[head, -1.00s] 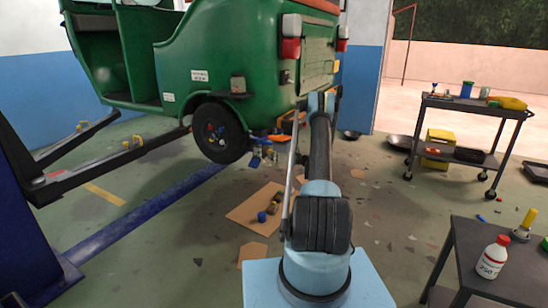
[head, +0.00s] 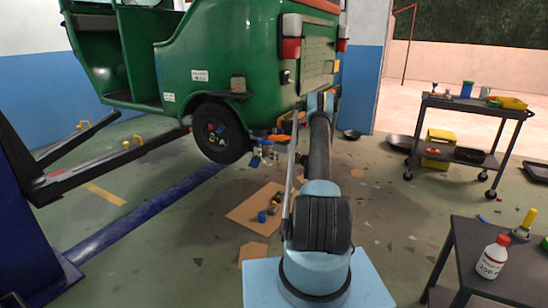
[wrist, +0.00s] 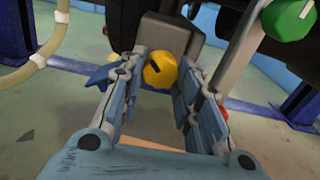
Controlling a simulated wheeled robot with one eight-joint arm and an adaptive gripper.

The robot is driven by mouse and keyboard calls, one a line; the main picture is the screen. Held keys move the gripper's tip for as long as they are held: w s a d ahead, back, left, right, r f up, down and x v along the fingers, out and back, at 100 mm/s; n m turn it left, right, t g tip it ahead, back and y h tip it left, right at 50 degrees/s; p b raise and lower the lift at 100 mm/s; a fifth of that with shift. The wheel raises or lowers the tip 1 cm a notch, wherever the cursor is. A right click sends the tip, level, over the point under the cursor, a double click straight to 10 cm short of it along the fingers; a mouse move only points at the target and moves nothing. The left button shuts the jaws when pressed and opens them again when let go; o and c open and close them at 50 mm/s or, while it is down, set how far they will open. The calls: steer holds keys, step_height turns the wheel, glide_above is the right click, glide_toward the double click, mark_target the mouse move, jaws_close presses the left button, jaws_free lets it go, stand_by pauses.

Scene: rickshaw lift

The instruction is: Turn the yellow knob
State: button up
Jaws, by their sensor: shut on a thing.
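The yellow knob (wrist: 160,71), a faceted knob with a dark mark on its face, is in the middle of the wrist view, in front of a grey housing (wrist: 170,35). My gripper (wrist: 166,78) is shut on the yellow knob, with one blue-grey finger on its left and one on its right. The fingers hide parts of its sides. In the head view my arm reaches towards the rear underside of the green rickshaw (head: 225,60); I cannot make out the knob clearly there.
A green knob (wrist: 288,18) is at the upper right of the wrist view, and a pale hose (wrist: 50,45) at the left. In the head view, a lift arm (head: 110,160) reaches under the rickshaw. A cart (head: 465,125) and a dark table (head: 480,262) stand at the right.

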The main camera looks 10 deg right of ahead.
steer(key=n, duration=1.3)
steer(key=shift+n, duration=0.4)
steer(key=n, duration=1.2)
steer(key=shift+d+r, duration=0.1)
steer(key=shift+n, duration=0.4)
steer(key=shift+w, duration=0.1)
steer(key=o, duration=1.1)
steer(key=shift+c, duration=0.2)
